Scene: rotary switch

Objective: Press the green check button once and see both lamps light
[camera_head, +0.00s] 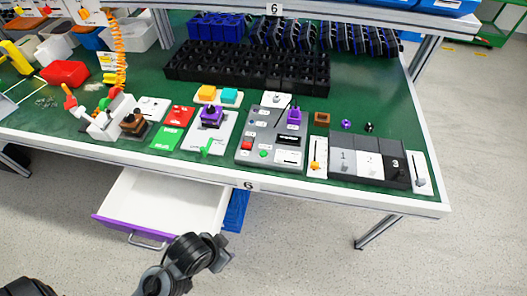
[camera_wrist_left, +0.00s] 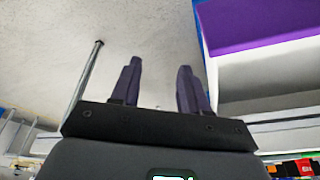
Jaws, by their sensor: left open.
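A grey control panel (camera_head: 242,135) lies on the green table, right of centre in the head view. A green button (camera_head: 264,153) sits near its front edge, to the right of a red button (camera_head: 246,145). Small round fittings show on the panel's left side; I cannot tell which are lamps or whether any is lit. In the left wrist view my left gripper (camera_wrist_left: 158,66) is open and empty, its two dark fingers apart. A dark arm link of mine shows at the bottom of the head view, apart from the panel and below the table edge. My right gripper is not in view.
An open white drawer (camera_head: 165,197) with a purple front juts from under the table; its purple front (camera_wrist_left: 265,25) shows in the left wrist view. Switch modules flank the panel. A black crate (camera_head: 247,68) stands behind it. Floor in front is clear.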

